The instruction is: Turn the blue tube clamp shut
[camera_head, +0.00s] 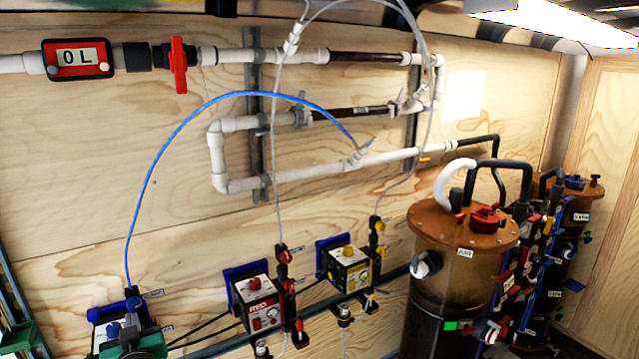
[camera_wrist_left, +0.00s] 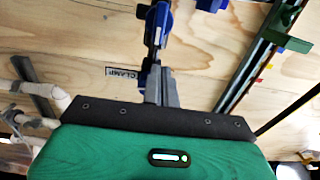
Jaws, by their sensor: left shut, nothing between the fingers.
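The blue tube (camera_head: 160,165) arches down the left of the wall to the blue clamp fittings (camera_head: 132,294) at the lower left. In the left wrist view the blue clamp (camera_wrist_left: 157,22) stands just beyond my fingertips, beside a label reading CLAMP (camera_wrist_left: 125,71). My left gripper (camera_head: 131,327) is at the lower left, in front of the clamp and pump; its green body hides part of them. In the left wrist view its grey fingers (camera_wrist_left: 157,75) are together and empty, pointing at the clamp. I cannot tell whether they touch it. My right gripper is not in view.
A blue-backed pump (camera_head: 105,314) is partly behind my left gripper. Red (camera_head: 262,315) and yellow (camera_head: 350,268) pumps with their own clamps stand to its right. Brown filter tanks (camera_head: 462,250) stand at the right.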

